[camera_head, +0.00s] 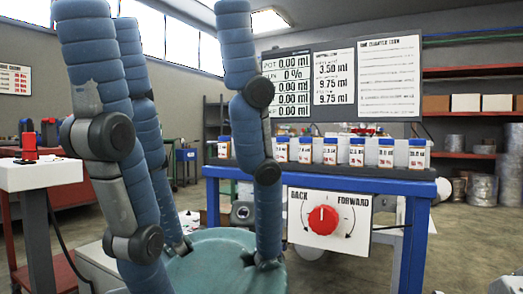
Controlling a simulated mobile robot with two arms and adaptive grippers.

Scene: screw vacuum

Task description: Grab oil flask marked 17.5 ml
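Several small oil flasks with blue caps, amber contents and white labels stand upright in a row along the blue workbench (385,186). They include the rightmost flask (417,154), its neighbour (386,153) and one near the middle (330,151). The labels are too small for me to tell surely which reads 17.5 ml. My blue-sleeved arm links cross the left and middle of the view. They stand in front of the row's left part and hide some of it. I cannot make out the fingers of my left gripper. My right gripper does not show. No flask is visibly held.
A panel with a red dial (322,220) hangs on the bench front. A board with readouts (342,78) stands behind the flasks. A white pedestal (38,174) with a red object (29,141) is at left. Shelves (470,114) stand at right.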

